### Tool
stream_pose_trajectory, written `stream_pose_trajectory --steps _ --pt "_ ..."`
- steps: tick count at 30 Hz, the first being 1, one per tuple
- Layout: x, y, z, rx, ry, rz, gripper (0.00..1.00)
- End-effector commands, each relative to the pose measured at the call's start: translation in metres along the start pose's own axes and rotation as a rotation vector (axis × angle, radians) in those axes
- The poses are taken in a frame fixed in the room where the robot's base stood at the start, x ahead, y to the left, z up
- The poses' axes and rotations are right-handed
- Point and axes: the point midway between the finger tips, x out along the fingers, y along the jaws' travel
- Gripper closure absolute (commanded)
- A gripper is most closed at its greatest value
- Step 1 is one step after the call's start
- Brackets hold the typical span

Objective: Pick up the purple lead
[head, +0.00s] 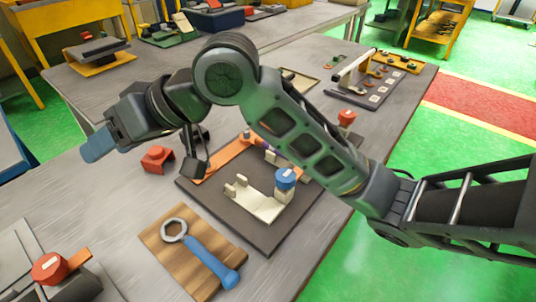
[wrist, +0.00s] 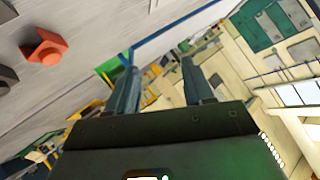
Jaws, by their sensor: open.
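A small patch of purple, which may be the purple lead (head: 268,147), shows in the head view beside my forearm, on the dark board (head: 225,205). My arm hides most of that spot, so its shape is unclear. My gripper (head: 97,147) is at the left in the head view, raised above the table and well apart from the purple patch. In the wrist view my gripper (wrist: 160,80) has its two fingers spread with nothing between them. The purple lead does not show in the wrist view.
The dark board holds a cream fixture (head: 258,203), a blue-topped post (head: 285,178) and an orange strip (head: 225,158). A red block (head: 157,158) stands left of it. A blue-handled wrench (head: 205,255) lies on a wooden board (head: 160,238) in front. Bare table (head: 100,200) lies at left.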

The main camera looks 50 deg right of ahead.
Motion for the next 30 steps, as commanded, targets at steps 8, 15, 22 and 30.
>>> stream_pose_trajectory --steps 8,15,22,30 --pt "-0.056 0.115 0.051 -0.050 -0.396 0.349 0.48" --pt "-0.145 0.203 0.094 0.004 -0.695 0.666 0.48" --pt "-0.196 0.235 0.113 0.052 -0.828 0.813 0.48" --pt "-0.192 0.252 0.130 0.059 -0.841 0.827 0.48"
